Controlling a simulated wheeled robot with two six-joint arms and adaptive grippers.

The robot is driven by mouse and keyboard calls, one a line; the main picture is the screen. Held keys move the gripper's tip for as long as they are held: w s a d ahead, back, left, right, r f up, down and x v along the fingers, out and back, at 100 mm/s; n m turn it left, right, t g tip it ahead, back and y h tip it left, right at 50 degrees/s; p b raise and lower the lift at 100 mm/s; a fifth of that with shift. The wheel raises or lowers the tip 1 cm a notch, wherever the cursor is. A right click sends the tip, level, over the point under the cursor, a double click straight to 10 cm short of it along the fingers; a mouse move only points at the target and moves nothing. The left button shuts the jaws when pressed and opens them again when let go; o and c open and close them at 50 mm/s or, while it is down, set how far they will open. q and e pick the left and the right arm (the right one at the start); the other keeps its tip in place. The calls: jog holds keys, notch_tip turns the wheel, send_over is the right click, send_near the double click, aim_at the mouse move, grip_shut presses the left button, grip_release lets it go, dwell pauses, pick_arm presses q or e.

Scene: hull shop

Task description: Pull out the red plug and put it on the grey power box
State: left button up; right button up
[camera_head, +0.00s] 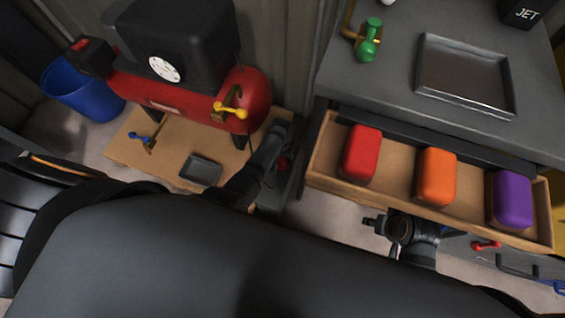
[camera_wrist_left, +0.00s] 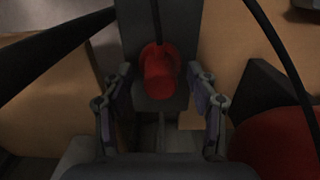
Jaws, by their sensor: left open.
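The red plug (camera_wrist_left: 159,72) shows in the left wrist view against a grey box-like block (camera_wrist_left: 130,28), with a black cable running up from it. The same plug is a small red spot (camera_head: 283,163) in the head view, partly hidden by my left arm. The grey power box appears to be the dark grey block (camera_head: 276,197) beside the drawer unit. My left gripper (camera_wrist_left: 160,95) is open, its fingers on either side of the plug with gaps. It is small and mostly hidden in the head view. My right gripper (camera_head: 375,223) is below the open drawer; its jaws are unclear.
A red compressor (camera_head: 190,100) stands on a wooden board with a small dark tray (camera_head: 201,170). The open drawer (camera_head: 322,180) holds red, orange and purple blocks. A blue bin (camera_head: 80,95) stands left.

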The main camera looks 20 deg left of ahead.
pick_arm(q)
jog(key=shift+f, duration=0.25)
jog(key=shift+p, duration=0.45)
dwell(1.0)
jog(key=shift+c, duration=0.4)
grip_shut()
